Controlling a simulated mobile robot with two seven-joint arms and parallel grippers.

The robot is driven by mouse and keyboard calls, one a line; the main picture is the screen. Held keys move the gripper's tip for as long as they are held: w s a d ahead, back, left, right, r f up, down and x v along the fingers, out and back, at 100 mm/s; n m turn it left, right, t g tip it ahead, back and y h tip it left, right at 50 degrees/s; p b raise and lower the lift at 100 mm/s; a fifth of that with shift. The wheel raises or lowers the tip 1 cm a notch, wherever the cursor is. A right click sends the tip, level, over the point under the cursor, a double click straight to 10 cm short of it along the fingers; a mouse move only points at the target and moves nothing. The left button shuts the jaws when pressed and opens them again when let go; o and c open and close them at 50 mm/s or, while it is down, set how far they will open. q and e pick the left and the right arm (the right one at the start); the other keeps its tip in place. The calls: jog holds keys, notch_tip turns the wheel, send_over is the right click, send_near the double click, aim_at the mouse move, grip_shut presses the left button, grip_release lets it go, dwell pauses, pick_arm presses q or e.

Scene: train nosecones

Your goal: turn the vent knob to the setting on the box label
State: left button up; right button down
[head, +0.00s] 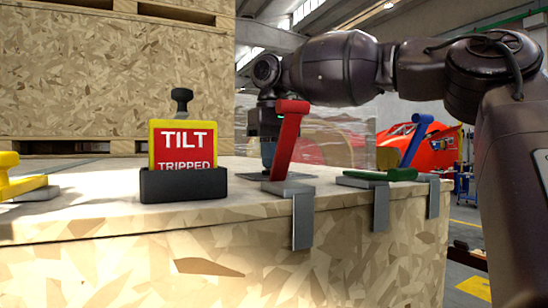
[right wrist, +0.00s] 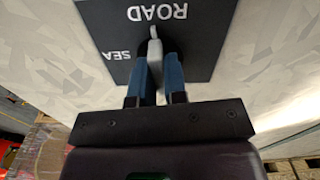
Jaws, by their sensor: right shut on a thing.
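The vent knob (right wrist: 153,50) is a pale grey bar on a dark plate (right wrist: 200,45) in the right wrist view. The plate reads ROAD and SEA, upside down. The knob's tip points at ROAD, with SEA to its left. My right gripper (right wrist: 157,62) has its blue fingers on both sides of the knob, shut on it. In the head view my right gripper (head: 268,152) points down behind a red lever, and the knob is hidden there. No label naming a setting is readable. My left gripper is not in view.
A red TILT TRIPPED sign (head: 184,145) stands in a black holder on the crate top (head: 100,185). Red (head: 287,140), green (head: 378,175), blue (head: 412,140) and yellow (head: 20,185) clamp levers line the crate. A large wooden crate (head: 110,80) stands behind.

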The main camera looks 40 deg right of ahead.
jog(key=shift+m, duration=0.7)
jog(key=c, duration=1.2)
grip_release()
jog(key=shift+o, duration=0.2)
jog(key=shift+r, duration=0.15)
notch_tip(320, 180, up, 10)
jog(key=shift+r, duration=0.25)
